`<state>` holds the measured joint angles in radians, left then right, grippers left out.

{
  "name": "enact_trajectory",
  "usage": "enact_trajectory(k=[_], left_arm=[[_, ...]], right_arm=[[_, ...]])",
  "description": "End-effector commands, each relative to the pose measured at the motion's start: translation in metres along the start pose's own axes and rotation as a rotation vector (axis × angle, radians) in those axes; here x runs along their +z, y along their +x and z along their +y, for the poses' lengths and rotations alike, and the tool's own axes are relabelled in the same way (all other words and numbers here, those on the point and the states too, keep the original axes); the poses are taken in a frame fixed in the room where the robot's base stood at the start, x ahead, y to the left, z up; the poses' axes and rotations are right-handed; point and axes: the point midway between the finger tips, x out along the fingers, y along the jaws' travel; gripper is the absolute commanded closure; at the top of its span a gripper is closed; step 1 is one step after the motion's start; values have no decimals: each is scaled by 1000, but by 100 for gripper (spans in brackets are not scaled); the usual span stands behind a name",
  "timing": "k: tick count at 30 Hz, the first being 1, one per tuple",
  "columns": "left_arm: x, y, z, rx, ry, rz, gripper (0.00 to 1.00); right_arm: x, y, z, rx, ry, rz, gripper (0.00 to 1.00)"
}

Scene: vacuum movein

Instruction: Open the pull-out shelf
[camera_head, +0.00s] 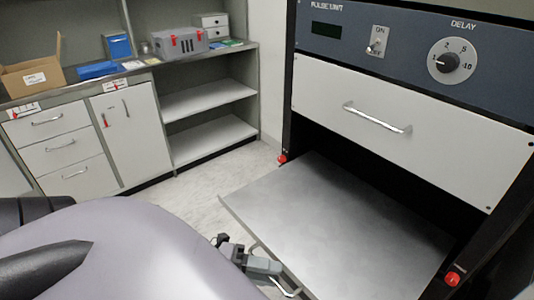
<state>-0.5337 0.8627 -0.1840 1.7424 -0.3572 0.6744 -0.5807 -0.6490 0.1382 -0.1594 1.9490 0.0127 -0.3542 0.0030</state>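The pull-out shelf (335,225) is a flat grey board low in the dark rack at the right. It sticks well out of the rack toward me, with open space above it. A thin metal handle (284,290) shows at its front edge. My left gripper (268,267) is at that edge and covers the middle of the handle. Its fingers are small and partly hidden, so I cannot tell whether they are closed around the bar. My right gripper is not in view.
A white drawer front (390,125) with a bar handle and a blue control panel (400,52) sit above the shelf. Red knobs (452,279) mark the rack posts. A workbench with drawers (55,150) stands at the back left. Clear floor (215,190) lies between.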

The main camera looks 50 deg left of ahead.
Motion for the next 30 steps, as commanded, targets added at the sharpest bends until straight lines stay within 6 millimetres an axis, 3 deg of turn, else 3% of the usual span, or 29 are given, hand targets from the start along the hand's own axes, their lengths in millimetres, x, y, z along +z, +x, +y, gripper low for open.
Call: enact_trajectory(k=[11, 24, 30], left_arm=[[0, -6, 1, 3, -2, 0, 68], [0, -60, 1, 3, -3, -1, 68], [0, -71, 0, 1, 0, -1, 68]], right_arm=[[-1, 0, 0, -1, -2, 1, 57], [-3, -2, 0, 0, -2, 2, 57], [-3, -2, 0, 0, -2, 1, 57]])
